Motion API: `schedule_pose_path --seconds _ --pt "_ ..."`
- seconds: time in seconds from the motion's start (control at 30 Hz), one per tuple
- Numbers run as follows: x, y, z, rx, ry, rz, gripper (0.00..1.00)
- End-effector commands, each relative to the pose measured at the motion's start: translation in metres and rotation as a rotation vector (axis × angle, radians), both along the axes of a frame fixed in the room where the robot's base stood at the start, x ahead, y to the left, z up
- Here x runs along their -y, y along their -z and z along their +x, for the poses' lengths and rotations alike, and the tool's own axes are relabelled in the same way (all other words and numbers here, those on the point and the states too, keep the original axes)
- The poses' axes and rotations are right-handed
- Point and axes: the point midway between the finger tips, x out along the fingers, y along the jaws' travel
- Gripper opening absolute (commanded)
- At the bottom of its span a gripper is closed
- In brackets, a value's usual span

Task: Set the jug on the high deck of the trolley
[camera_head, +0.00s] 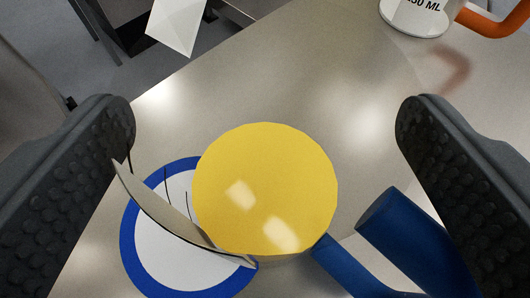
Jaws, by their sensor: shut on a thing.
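My gripper (265,115) shows as two dark fingers with knobbed pads, one at each side of the view. It is shut on a vessel with a round yellow top (265,190), a pale curved spout-like piece at left and a blue handle (415,240) at lower right, which looks like the jug. The yellow top stands between the fingers; where the pads touch it is not seen. Its lower body is largely hidden. I cannot make out the trolley or its high deck for certain.
A beige, shiny surface (240,90) fills the middle. A white disc with a blue rim (135,250) lies partly behind the spout. A white measuring cup (415,18) with an orange handle stands at top right. A white angular piece (178,25) and dark legs are at top left.

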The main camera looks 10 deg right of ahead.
Motion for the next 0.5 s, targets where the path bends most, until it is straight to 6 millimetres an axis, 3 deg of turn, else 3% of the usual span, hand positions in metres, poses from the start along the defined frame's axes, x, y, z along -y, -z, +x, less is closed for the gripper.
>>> schedule_pose_path --seconds 0.1,0.13,0.17,0.5 --pt "0.0 0.0017 0.0 0.0 0.0 0.0 0.45" --pt "0.0 0.0013 0.0001 0.0 0.0 0.0 0.93" --pt "0.0 0.0012 0.0 0.0 0.0 0.0 1.0" --pt "-0.0009 -0.0021 -0.003 0.001 0.0 0.0 1.0"
